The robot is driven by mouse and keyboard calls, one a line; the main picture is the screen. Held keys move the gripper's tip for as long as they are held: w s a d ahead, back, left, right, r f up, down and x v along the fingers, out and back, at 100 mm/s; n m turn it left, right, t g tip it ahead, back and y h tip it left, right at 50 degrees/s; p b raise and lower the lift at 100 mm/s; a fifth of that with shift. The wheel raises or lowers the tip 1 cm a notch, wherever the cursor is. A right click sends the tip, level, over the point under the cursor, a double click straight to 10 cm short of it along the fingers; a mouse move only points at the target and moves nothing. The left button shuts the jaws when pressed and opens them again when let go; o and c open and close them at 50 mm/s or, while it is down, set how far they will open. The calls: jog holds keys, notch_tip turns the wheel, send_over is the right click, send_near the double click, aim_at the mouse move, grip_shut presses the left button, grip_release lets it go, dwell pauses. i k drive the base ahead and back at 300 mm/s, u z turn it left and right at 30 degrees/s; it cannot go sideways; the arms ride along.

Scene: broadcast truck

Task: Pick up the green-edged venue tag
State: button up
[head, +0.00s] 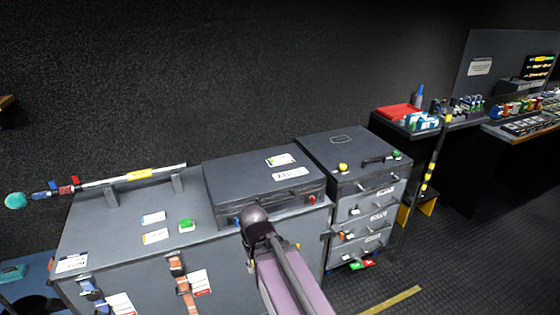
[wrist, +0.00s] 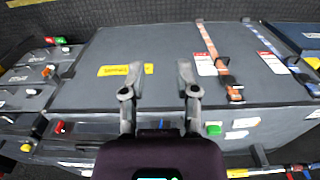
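I cannot tell for sure which thing is the green-edged venue tag. A small green-and-white piece (head: 187,225) lies on the large grey case top, beside two white cards, an upper one (head: 153,218) and a lower one (head: 155,237). The green piece also shows in the wrist view (wrist: 214,130), right of my gripper. A white card with a yellow-green part (head: 280,160) lies on the closed flat case. My gripper (wrist: 159,78) is open and empty, its fingers spread above the grey cases. In the head view my arm hides it.
The closed flat case (head: 225,180) stands beside a drawer unit (head: 340,160) with latches and hanging red and green tags (head: 362,264). A pole (head: 130,175) rests on brackets at the back left. Straps (head: 180,275) hang down the large case's front. A red tray (head: 398,112) stands at the right.

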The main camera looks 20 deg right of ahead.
aim_at(285, 158)
jog(key=k, duration=1.35)
jog(key=z, duration=0.4)
jog(key=i, duration=1.5)
jog(key=u, duration=0.6)
jog(key=i, duration=0.4)
jog(key=u, duration=0.25)
